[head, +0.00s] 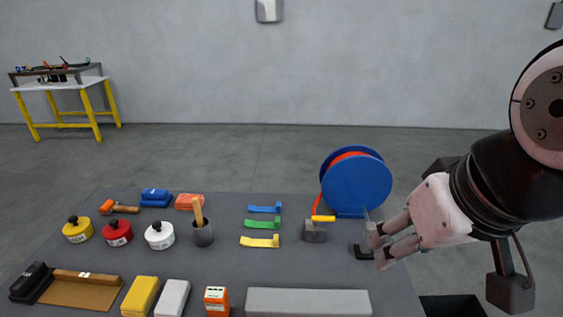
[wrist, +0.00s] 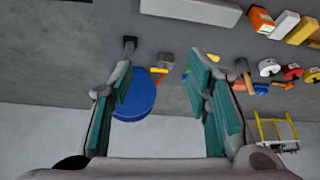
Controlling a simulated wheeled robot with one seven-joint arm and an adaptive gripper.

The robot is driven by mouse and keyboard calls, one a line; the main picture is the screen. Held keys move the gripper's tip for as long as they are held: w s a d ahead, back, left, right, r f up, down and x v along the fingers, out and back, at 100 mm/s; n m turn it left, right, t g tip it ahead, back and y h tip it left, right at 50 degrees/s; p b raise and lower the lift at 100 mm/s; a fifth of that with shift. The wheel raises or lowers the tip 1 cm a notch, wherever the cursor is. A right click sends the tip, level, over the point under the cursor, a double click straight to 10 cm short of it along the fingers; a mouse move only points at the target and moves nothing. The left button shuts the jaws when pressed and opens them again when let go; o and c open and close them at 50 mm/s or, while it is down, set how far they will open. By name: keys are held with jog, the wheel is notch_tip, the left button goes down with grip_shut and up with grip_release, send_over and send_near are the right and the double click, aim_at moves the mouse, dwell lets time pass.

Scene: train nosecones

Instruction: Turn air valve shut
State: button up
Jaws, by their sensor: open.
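The air valve is a grey block (head: 315,235) with a yellow lever handle (head: 323,218), standing on the dark grey table in front of the blue hose reel (head: 356,187). An orange-red hose runs from the reel down to it. The lever lies sideways, pointing right in the head view. My gripper (head: 380,246) is open and empty, to the right of the valve and apart from it. In the wrist view the valve block (wrist: 166,60) and the yellow lever (wrist: 158,70) show between my spread fingers, farther off.
A small black bracket (head: 362,252) lies close to my fingertips. Blue, green (head: 262,223) and yellow hooked pieces lie left of the valve. A long grey bar (head: 308,302) lies along the front.

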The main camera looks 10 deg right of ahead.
jog(key=shift+c, duration=1.4)
jog(key=n+g+b, duration=0.3)
jog(key=n+g, duration=0.2)
jog(key=n, duration=1.1)
send_over(324, 217)
notch_tip(324, 217, down, 12)
notch_tip(324, 217, down, 13)
jog(key=shift+f+p, duration=0.2)
jog(key=shift+p, duration=0.5)
jog(key=shift+c, duration=0.3)
grip_shut()
